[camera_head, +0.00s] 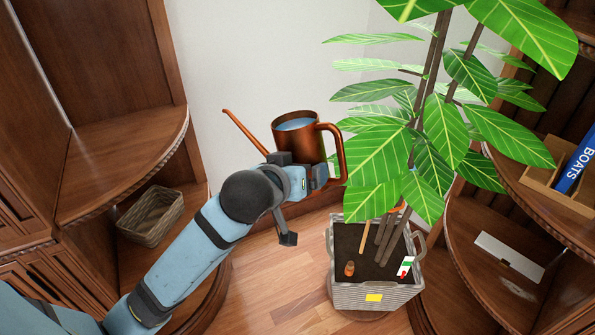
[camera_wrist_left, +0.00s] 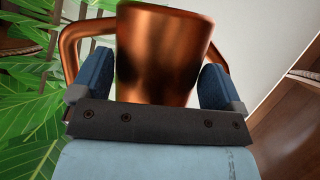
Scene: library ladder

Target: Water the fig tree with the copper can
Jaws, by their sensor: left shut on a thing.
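My left gripper (camera_head: 299,178) is shut on the copper can (camera_head: 300,141) and holds it in the air, upright, with water showing at its open top. The can's thin spout points up and left, and its handle is on the right, touching or just before the leaves. In the left wrist view the can (camera_wrist_left: 160,60) stands between the two blue fingers of the gripper (camera_wrist_left: 160,88). The fig tree (camera_head: 440,110) grows from a grey woven planter (camera_head: 375,294) to the lower right of the can. Dark soil shows in the planter. My right gripper is not in view.
Curved wooden shelves stand at left (camera_head: 120,165) and right (camera_head: 480,245). A wicker basket (camera_head: 152,214) is on the left shelf. A wooden box with a blue book (camera_head: 577,163) sits at right.

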